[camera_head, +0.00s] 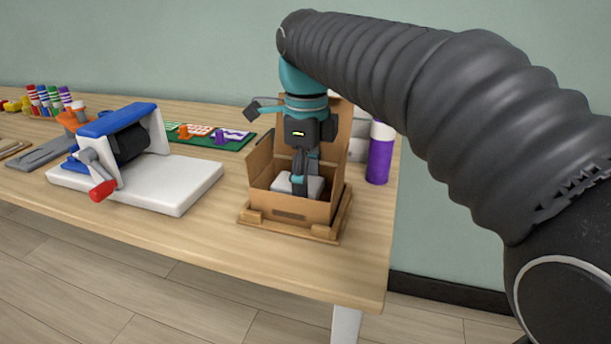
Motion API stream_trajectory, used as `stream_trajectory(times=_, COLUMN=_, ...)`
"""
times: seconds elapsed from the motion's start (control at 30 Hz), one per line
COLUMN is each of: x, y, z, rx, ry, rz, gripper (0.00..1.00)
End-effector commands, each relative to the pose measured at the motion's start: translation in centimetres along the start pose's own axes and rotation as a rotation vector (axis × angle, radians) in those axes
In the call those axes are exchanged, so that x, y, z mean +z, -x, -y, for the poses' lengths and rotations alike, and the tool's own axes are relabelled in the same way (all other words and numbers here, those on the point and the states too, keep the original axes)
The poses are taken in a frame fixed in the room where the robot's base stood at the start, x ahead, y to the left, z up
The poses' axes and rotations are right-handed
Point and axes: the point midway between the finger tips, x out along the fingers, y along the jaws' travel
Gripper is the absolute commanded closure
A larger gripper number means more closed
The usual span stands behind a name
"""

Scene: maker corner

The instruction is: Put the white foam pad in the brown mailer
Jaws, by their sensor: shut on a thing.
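The brown mailer (288,208) is an open cardboard box with its lid raised at the back, near the table's right end. The white foam pad (284,184) shows inside the mailer's opening, below the top of its raised flaps. My gripper (306,184) points down into the mailer and is shut on the pad. The fingers cover part of the pad. The front wall hides the pad's lower side, so I cannot tell whether it touches the mailer's floor.
The mailer stands in a wooden tray (257,221). A purple bottle (379,160) stands close on its right. A white-based machine with a red-handled crank (190,183) is on the left. A green mat (235,143) lies behind. The table's right edge is near.

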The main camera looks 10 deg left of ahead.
Motion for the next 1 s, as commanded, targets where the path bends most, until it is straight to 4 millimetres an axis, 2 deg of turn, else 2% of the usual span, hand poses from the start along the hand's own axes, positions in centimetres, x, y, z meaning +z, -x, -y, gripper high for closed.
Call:
stream_trajectory(times=0.33, x=0.0, y=-0.6, z=0.0, rx=-0.001, ry=0.000, rz=0.001, gripper=0.57)
stream_trajectory(times=0.37, x=0.0, y=-0.6, z=0.0, rx=-0.001, ry=0.000, rz=0.000, gripper=0.33)
stream_trajectory(times=0.4, x=0.0, y=-0.6, z=0.0, rx=-0.001, ry=0.000, rz=0.000, gripper=0.30)
stream_trajectory(times=0.77, x=0.0, y=-0.2, z=0.0, rx=-0.001, ry=0.000, rz=0.001, gripper=0.30)
stream_trajectory(times=0.87, x=0.0, y=0.9, z=0.0, rx=-0.001, ry=0.000, rz=0.000, gripper=0.30)
stream_trajectory(times=1.0, x=0.1, y=3.3, z=0.1, rx=-0.003, ry=0.000, rz=0.002, gripper=0.30)
